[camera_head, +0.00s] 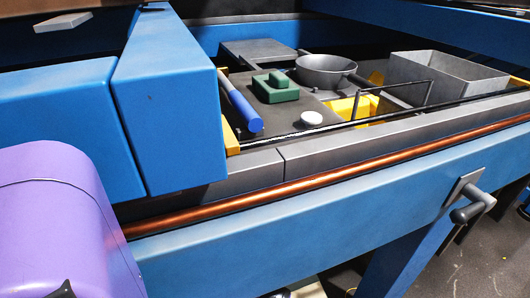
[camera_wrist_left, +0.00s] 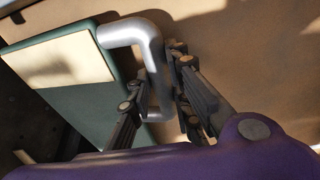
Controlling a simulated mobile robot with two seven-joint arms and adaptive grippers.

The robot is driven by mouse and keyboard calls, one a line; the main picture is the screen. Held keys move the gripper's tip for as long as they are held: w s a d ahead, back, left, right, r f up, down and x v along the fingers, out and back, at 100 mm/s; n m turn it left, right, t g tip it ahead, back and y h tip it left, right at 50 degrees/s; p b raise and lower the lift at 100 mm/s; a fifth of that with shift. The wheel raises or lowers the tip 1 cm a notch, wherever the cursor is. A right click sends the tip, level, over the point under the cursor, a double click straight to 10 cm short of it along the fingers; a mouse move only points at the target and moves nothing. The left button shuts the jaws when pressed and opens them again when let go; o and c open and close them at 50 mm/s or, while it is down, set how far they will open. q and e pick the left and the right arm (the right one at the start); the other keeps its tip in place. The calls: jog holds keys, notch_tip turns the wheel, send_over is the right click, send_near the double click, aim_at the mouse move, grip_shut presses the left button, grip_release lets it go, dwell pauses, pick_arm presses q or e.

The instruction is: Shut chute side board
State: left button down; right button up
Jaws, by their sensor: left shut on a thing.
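In the left wrist view, a green board (camera_wrist_left: 75,108) with a cream plate (camera_wrist_left: 62,60) on it fills the left side. A bent silver handle (camera_wrist_left: 128,32) stands by its edge. My left gripper (camera_wrist_left: 157,82) has one dark finger on each side of the handle's long bar and is shut on it. The fingers partly hide the bar. I cannot tell from the head view where this board is. The left fingers are not clearly visible there. My right gripper is in neither view.
In the head view, blue beams (camera_head: 168,110) frame a sunken grey bench. It holds a green block (camera_head: 276,90), a bowl (camera_head: 325,70), a metal box (camera_head: 450,80) and a blue cylinder (camera_head: 240,105). A copper rail (camera_head: 330,178) runs along the front; a grey lever (camera_head: 468,212) sticks out at right.

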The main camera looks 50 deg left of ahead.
pick_arm(q)
jog(key=shift+w+d+r+p, duration=0.1)
jog(key=shift+r+p, duration=0.25)
jog(key=shift+p, duration=0.05)
jog(key=w+d+r+g+y+p, duration=0.1)
jog(key=w+d+r+g+p, duration=0.1)
jog(key=r, duration=0.3)
jog(key=w+d+r+g+y+p, duration=0.1)
jog(key=w+d+r+g+p, duration=0.2)
jog(key=r+g, duration=0.1)
jog(key=shift+r+g+p, duration=0.4)
jog(key=shift+r, duration=0.2)
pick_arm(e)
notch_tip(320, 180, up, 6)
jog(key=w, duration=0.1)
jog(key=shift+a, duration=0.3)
pick_arm(q)
jog(key=shift+w+d, duration=0.1)
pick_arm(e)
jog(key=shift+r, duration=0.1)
pick_arm(q)
jog(key=c, duration=1.6)
grip_release()
